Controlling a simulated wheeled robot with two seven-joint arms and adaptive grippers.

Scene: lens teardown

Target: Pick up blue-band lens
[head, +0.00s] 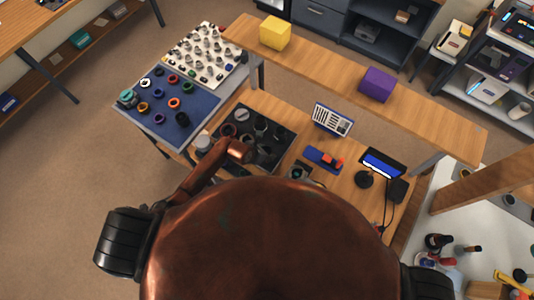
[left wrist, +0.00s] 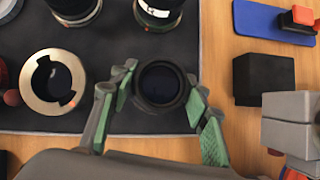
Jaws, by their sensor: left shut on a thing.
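My left gripper (left wrist: 161,75), with green finger pads, is shut on a dark round lens (left wrist: 160,88) in the left wrist view. One finger is on each side of the lens, near the right edge of the black mat (left wrist: 110,62). I see the lens from above; no blue band shows, so I cannot tell its band colour. In the head view my copper-coloured arm reaches the black mat (head: 287,133), and the fingers and held lens are hard to make out there.
A brass-ringed lens (left wrist: 30,96) stands left of the held one, and two more lenses stand behind. A black block (left wrist: 263,80) is on the wood to the right. A blue mat (head: 205,103) with several coloured rings lies at the left. A raised wooden shelf (head: 335,68) spans the back.

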